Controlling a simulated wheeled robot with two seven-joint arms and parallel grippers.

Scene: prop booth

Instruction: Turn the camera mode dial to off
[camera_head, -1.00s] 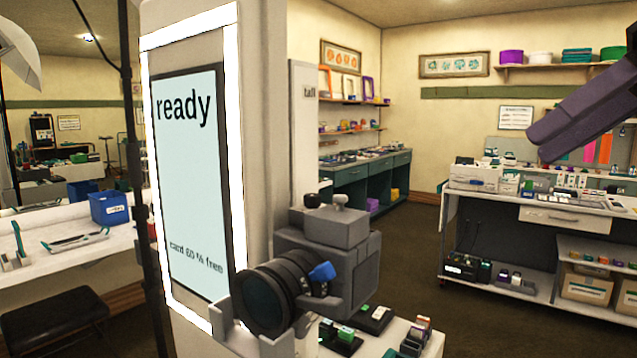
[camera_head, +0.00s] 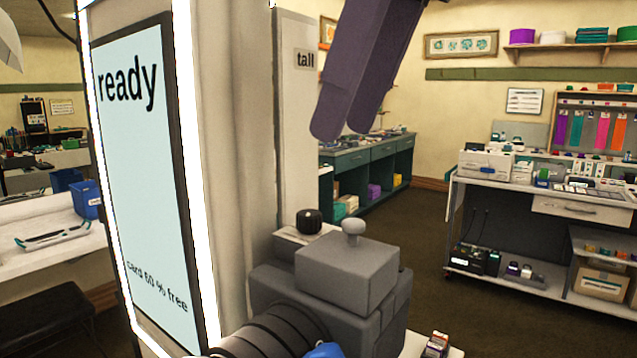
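The grey camera (camera_head: 345,275) stands beside the lit screen, its lens at lower left and partly cut off by the bottom edge. A black ridged knob (camera_head: 308,221), which looks like the mode dial, sits on its top. A light grey button-like knob (camera_head: 353,227) stands on the raised block to its right. No dial markings can be read. The fingers lie close side by side; any gap is unclear. My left gripper is not in view.
The screen (camera_head: 143,180) on the pale column reads "ready" and "card 60 % free". A blue part (camera_head: 325,350) sticks out by the lens. A white workbench (camera_head: 570,207) with boxes stands at right. The floor between is clear.

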